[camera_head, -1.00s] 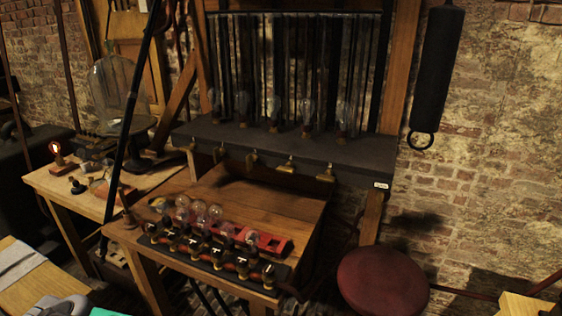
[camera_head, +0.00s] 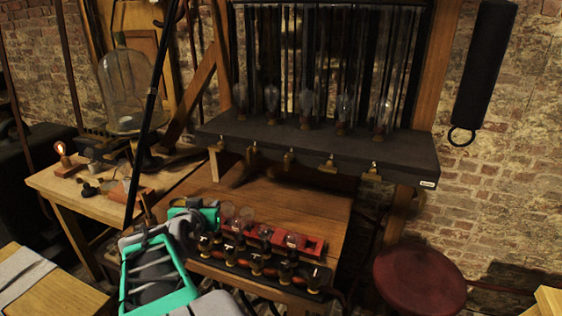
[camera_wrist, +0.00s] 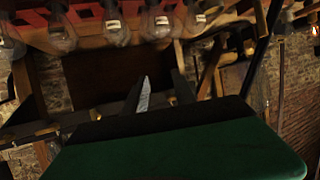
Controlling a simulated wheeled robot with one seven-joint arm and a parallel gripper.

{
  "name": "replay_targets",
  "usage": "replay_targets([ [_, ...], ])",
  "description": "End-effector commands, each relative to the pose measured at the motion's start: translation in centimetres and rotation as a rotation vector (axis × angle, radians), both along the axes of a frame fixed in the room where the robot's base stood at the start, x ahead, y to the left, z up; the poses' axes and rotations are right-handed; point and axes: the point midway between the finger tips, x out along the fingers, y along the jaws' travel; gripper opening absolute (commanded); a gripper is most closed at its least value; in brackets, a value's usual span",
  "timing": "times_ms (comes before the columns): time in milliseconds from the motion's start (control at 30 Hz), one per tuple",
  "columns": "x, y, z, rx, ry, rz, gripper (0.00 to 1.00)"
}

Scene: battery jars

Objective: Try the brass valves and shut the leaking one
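Several brass fittings, which look like the valves, hang in a row under the front edge of the dark shelf (camera_head: 330,148); two of them are a middle one (camera_head: 289,161) and the rightmost one (camera_head: 372,173). No leak shows, and their open or shut positions are too small to read. A dark bar (camera_head: 258,263) with several brass-and-black knobs lies along the table's front edge. My gripper (camera_head: 197,212) is at the table's left front, beside the bulb rack and well below the hanging fittings.
The red rack (camera_head: 310,244) holds clear bulbs; bulbs also show in the wrist view (camera_wrist: 117,33). More bulbs stand on the shelf. A dark red round stool (camera_head: 420,278) is at right. A glass bell jar (camera_head: 122,90) and a lit bulb (camera_head: 62,150) are on the left table.

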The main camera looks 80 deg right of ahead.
Motion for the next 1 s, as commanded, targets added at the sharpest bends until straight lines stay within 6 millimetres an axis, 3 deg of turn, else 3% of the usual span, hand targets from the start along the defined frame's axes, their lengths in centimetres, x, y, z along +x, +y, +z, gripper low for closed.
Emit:
replay_targets([
  [33,-4.3,-3.7,1.3,-0.093,-0.020,-0.117,0.32],
  [100,-9.5,-7.0,3.5,-0.227,-0.037,-0.237,0.32],
  [233,-15.1,-9.4,6.3,-0.380,-0.035,-0.343,0.32],
  [367,-16.2,-10.7,7.1,-0.414,-0.033,-0.359,0.32],
  [700,-16.5,-16.6,7.0,-0.411,-0.033,-0.354,0.32],
  [1000,-16.5,-17.3,6.9,-0.411,-0.035,-0.351,0.32],
])
